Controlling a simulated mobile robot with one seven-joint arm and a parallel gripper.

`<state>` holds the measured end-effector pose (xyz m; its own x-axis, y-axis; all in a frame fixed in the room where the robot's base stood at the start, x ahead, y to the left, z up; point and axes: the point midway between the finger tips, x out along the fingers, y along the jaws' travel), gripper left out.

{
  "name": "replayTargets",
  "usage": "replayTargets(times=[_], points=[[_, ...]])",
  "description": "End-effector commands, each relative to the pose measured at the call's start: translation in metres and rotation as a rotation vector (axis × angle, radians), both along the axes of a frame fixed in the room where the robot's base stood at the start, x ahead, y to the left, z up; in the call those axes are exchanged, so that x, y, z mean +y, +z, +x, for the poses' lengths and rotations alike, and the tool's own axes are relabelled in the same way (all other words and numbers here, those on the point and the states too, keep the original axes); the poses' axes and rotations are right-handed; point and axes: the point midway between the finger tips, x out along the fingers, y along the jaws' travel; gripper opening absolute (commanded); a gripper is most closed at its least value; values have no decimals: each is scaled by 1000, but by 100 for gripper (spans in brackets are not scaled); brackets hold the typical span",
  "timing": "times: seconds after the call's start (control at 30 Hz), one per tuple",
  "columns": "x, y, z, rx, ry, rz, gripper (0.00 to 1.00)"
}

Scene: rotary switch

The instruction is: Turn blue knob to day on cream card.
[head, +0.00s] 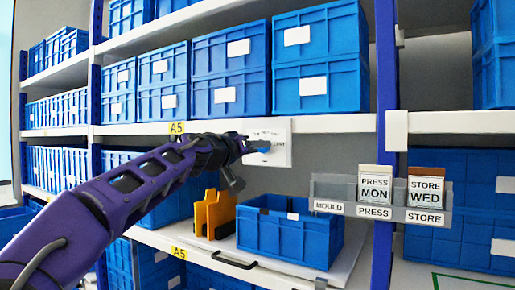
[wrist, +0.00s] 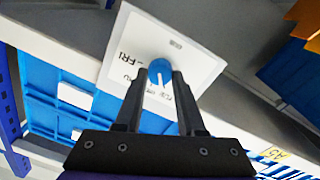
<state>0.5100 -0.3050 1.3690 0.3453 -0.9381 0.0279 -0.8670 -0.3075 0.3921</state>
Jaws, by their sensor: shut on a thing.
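The blue knob (wrist: 159,68) sits on a white switch plate (wrist: 190,58) fixed to the shelf edge. My gripper (wrist: 160,78) is shut on the knob, one finger on each side. A white pointer line shows on the knob. FRI is readable on the plate; other day labels are partly hidden by the fingers. In the head view the plate (head: 282,152) is mostly visible, with my gripper (head: 250,146) at its left part. The cream-topped card (head: 375,186) reads PRESS MON. The brown-topped card (head: 425,190) beside it reads STORE WED.
The cards stand in a grey rack (head: 330,190) labelled MOULD, PRESS and STORE. Below the plate are an open blue bin (head: 290,236) and an orange holder (head: 213,214). Blue crates (head: 320,85) fill the shelf above. A blue upright (head: 386,100) stands to the right.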

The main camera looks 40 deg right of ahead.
Motion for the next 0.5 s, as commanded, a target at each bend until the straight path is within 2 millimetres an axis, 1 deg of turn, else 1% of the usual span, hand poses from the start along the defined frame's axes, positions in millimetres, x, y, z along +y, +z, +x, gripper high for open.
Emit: replayTargets(times=[0.5], points=[[0,-2,0,444,0,-181,0]])
